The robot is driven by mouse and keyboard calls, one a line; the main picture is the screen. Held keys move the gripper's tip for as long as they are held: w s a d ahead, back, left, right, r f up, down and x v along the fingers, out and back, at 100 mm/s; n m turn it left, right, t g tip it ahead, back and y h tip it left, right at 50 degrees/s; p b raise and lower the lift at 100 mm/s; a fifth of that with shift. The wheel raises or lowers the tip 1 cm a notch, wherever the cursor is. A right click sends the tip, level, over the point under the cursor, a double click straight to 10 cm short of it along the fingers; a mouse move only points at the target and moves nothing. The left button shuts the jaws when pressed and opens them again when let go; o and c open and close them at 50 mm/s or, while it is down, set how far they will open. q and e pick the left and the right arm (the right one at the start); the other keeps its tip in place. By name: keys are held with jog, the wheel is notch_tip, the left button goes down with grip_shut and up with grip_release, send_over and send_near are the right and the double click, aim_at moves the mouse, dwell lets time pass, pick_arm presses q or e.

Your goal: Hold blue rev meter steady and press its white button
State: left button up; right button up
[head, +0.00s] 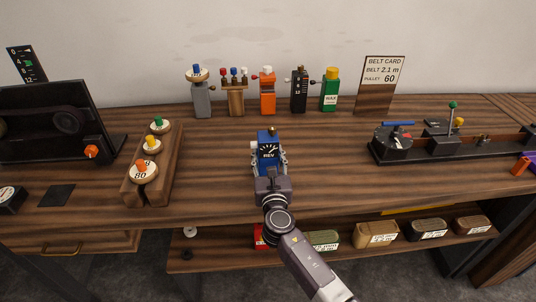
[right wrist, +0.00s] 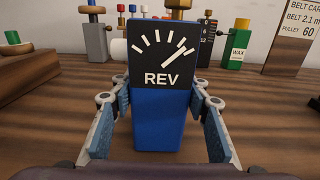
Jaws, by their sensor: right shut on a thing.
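The blue rev meter (head: 268,142) stands upright near the middle of the wooden bench. In the right wrist view the blue rev meter (right wrist: 160,112) shows a black face with white ticks, a needle and the word REV. A white round stub, which looks like the white button (right wrist: 119,49), sticks out at its left side near the top. My left gripper is in neither view.
Behind stands a row of small devices, including an orange one (head: 267,95) and a green one (head: 329,93), and the belt card (head: 380,85). A wooden pulley rack (head: 166,178) is at left, a black-based rig (head: 450,147) at right. The bench around the meter is clear.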

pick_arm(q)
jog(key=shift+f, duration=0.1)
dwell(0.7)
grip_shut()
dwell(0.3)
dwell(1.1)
